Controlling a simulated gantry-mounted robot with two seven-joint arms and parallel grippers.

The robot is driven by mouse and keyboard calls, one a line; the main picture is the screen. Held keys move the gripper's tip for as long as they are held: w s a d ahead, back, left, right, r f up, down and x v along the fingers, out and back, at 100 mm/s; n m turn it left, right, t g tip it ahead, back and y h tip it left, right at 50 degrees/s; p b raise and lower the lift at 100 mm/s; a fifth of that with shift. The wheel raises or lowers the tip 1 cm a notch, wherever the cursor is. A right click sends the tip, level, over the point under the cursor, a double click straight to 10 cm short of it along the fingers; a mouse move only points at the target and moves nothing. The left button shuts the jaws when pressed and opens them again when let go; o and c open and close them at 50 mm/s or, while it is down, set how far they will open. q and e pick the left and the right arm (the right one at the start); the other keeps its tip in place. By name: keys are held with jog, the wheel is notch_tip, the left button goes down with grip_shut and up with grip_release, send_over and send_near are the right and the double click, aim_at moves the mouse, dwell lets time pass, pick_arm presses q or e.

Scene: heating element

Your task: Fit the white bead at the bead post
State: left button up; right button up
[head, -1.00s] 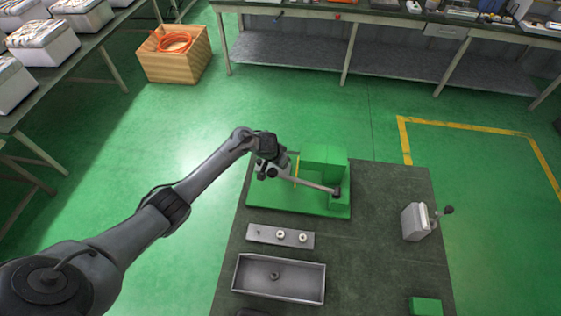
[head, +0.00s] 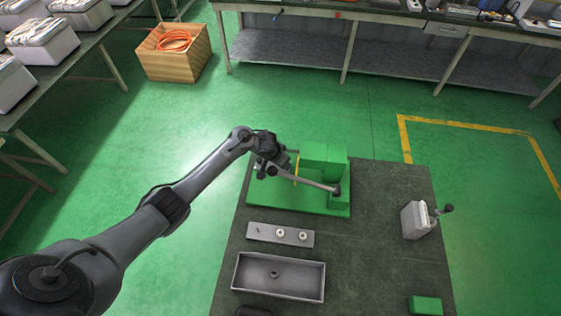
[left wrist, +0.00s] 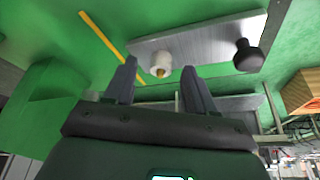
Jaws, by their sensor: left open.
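A white bead (left wrist: 161,62) with a brass-coloured centre shows in the left wrist view, at the edge of a grey metal piece. My left gripper (left wrist: 160,80) is open, with its two fingers apart on either side of the bead's near side. I cannot tell whether they touch it. In the head view my left gripper (head: 284,172) is over the green fixture (head: 325,158), near the end of a grey rod (head: 318,186); the bead there is hidden. A black knob (left wrist: 248,55) shows to the right of the bead in the wrist view. My right gripper is not in view.
A grey holder (head: 268,236) carries two white beads (head: 280,233) and a small dark peg. In front is a grey tray (head: 300,291) with a small dark ring in it. A pale box with a lever (head: 415,220) stands right. The table (head: 380,250) is bare between.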

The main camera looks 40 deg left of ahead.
pick_arm(q)
jog(key=p+v, duration=0.3)
jog(key=v, duration=0.7)
jog(key=shift+p, duration=0.3)
jog(key=shift+r, duration=0.1)
